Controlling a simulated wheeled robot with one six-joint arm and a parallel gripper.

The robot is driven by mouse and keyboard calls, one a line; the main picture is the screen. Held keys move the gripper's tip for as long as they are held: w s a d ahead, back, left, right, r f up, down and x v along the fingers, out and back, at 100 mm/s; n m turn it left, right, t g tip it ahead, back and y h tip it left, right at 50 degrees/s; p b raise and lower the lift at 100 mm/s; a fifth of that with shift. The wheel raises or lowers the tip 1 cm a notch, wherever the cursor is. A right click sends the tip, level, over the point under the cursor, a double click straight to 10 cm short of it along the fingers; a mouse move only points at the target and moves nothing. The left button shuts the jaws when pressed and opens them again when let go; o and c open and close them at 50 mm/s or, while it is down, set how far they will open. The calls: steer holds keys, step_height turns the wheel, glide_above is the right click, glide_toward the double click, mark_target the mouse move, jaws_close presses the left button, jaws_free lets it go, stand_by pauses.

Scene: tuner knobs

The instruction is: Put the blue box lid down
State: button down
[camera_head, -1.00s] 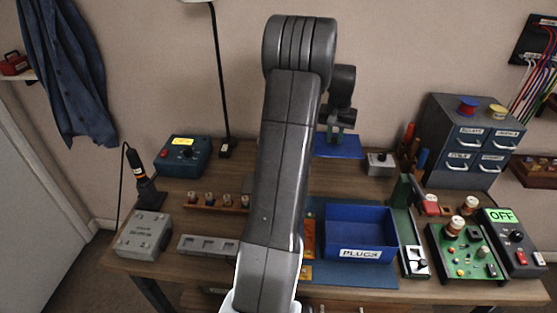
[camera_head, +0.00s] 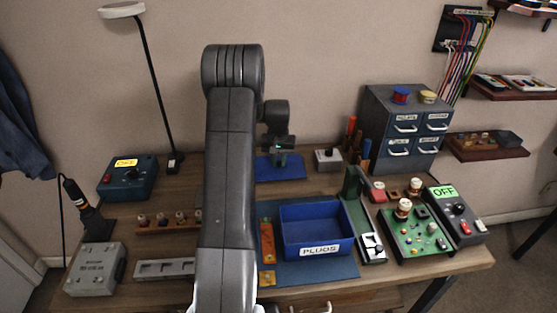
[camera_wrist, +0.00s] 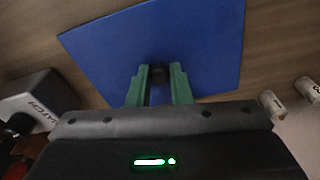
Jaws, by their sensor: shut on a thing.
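The blue box lid (camera_head: 268,172) is a flat blue panel at the back middle of the table, behind the open blue box (camera_head: 315,252) labelled PLUGS. In the wrist view the lid (camera_wrist: 205,40) lies flat below my fingers, with a small dark knob (camera_wrist: 159,73) at its middle. My gripper (camera_wrist: 159,80) has green fingers, one on each side of this knob, and is shut on it. In the head view my gripper (camera_head: 281,148) is just above the lid. I cannot tell whether the lid touches the table.
A grey switch box (camera_head: 327,160) stands close to the lid's right. A row of knobs (camera_head: 170,219) stands left of my arm. A grey drawer cabinet (camera_head: 392,125) stands at the back right. Bare wood shows around the lid in the wrist view.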

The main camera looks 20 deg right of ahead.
mark_target(278, 170)
steer(key=shift+f, duration=0.15)
steer(key=c, duration=1.3)
jaws_free()
steer(key=r, duration=0.4)
steer(key=s+r, duration=0.1)
steer(key=r, duration=0.7)
steer(key=shift+s+a+r+b, duration=0.15)
steer(key=shift+a+b, duration=0.15)
steer(key=shift+b, duration=0.1)
